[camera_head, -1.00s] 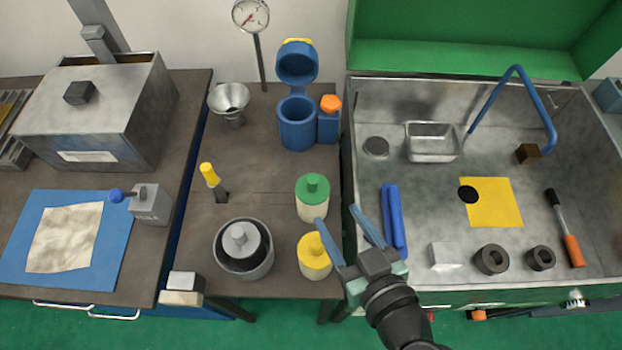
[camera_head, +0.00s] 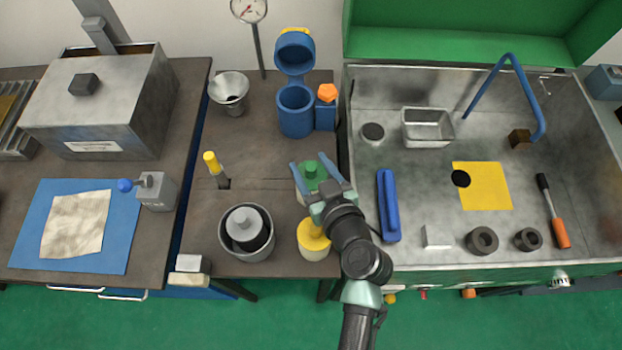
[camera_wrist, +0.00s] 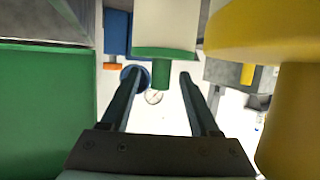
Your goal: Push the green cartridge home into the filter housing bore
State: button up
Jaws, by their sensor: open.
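The green cartridge (camera_head: 312,167), a pale body with a green cap and knob, stands upright on the brown bench, partly hidden by my gripper. The blue filter housing (camera_head: 296,123) stands behind it with its lid raised and its round bore open. My gripper (camera_head: 307,161) is open, its two fingers on either side of the green knob with nothing clamped. In the wrist view, which looks inverted, the green cartridge (camera_wrist: 165,25) hangs from the top and its knob lies between the fingertips (camera_wrist: 159,75). Whether the fingers touch the knob is unclear.
A yellow-capped cartridge (camera_head: 313,238) stands just in front, beside my arm. A metal pot (camera_head: 235,252), a yellow-handled tool (camera_head: 212,165) and a funnel (camera_head: 229,88) stand to the left. An orange knob (camera_head: 327,92) adjoins the housing. Bench between cartridge and housing is clear.

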jog(key=shift+w+f, duration=0.1)
grip_shut()
dwell(1.4)
